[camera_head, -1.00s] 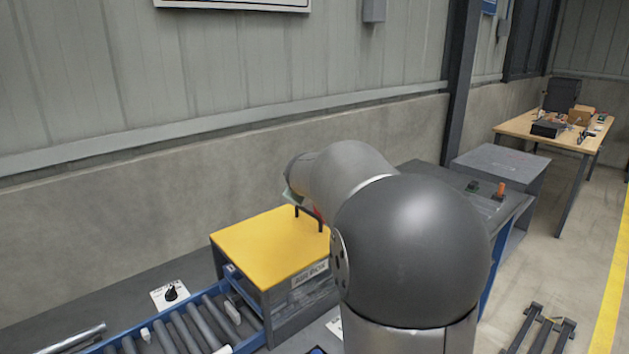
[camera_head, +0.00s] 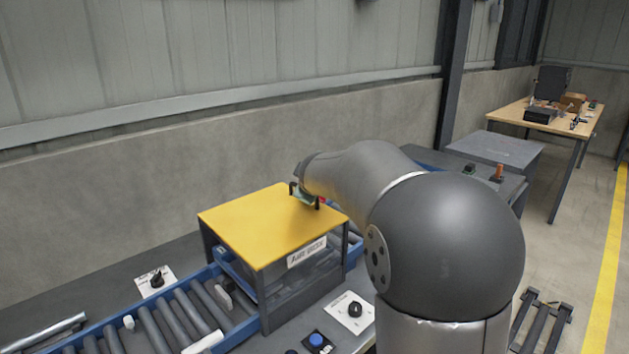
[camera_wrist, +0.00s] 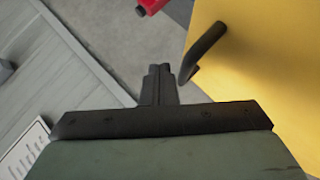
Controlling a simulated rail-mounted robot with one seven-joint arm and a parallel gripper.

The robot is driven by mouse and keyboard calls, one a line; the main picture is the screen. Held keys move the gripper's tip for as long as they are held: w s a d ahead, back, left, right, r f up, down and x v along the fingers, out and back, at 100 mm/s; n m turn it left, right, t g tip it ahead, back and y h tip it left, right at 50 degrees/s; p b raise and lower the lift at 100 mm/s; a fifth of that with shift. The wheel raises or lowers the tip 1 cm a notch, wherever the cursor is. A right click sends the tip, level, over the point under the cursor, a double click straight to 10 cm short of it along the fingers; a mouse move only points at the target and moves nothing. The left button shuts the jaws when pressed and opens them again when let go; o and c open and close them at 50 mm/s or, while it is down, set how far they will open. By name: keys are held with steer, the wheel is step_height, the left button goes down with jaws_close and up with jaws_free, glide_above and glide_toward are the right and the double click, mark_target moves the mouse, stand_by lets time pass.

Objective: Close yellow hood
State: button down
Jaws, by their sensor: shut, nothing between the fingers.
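The yellow hood (camera_head: 262,228) has a flat yellow top and a see-through front with a white label, and spans the blue-framed conveyor. Its top looks level. A dark handle (camera_head: 317,203) stands at the hood's far edge, partly covered by my arm. In the wrist view the bent handle (camera_wrist: 208,48) rises from the yellow surface at the right. My gripper (camera_wrist: 160,72) is shut and empty just left of the handle, with a small visible gap. In the head view the fingertips are hidden around the handle and arm.
The roller conveyor (camera_head: 180,318) runs left from under the hood. A knob panel (camera_head: 350,312) and a blue button (camera_head: 316,340) are in front. A wall (camera_head: 150,190) stands behind. A red cylindrical part (camera_wrist: 151,5) shows at the wrist view's top.

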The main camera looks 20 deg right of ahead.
steer(key=shift+r, duration=0.1)
steer(key=s+d+r+p, duration=0.2)
steer(key=r+p, duration=0.3)
steer(key=p, duration=0.1)
steer(key=s+d+r+p, duration=0.2)
steer(key=s+r+p, duration=0.1)
steer(key=r+p, duration=0.2)
steer(key=shift+s+d+r+p, duration=0.25)
steer(key=shift+d+r+p, duration=0.15)
steer(key=shift+p, duration=0.85)
